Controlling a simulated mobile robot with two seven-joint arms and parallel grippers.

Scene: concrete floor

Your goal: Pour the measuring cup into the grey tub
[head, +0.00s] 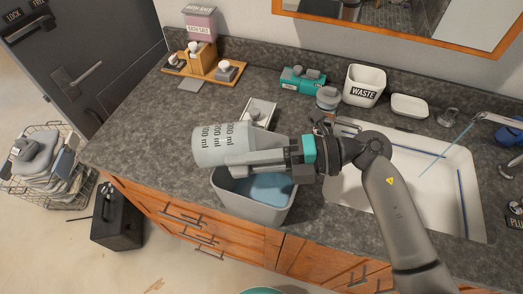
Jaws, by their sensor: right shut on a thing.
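The measuring cup (210,147) is a pale grey cylinder with dark ml markings, lying on its side in the air. My right gripper (255,152) is shut on it, with the arm coming in from the lower right. The grey tub (245,204) is below and slightly right of the cup, at the counter's front edge, with blue inside showing. The cup and gripper hide the tub's back rim. I cannot tell whether anything leaves the cup. My left gripper is not in view.
A white sink (400,213) is right of the tub. A waste bin (364,86), a white dish (409,106) and a teal box (303,80) stand behind. A wooden tray (231,77) with a pink bath salt container (200,24) is at back left. The left counter is clear.

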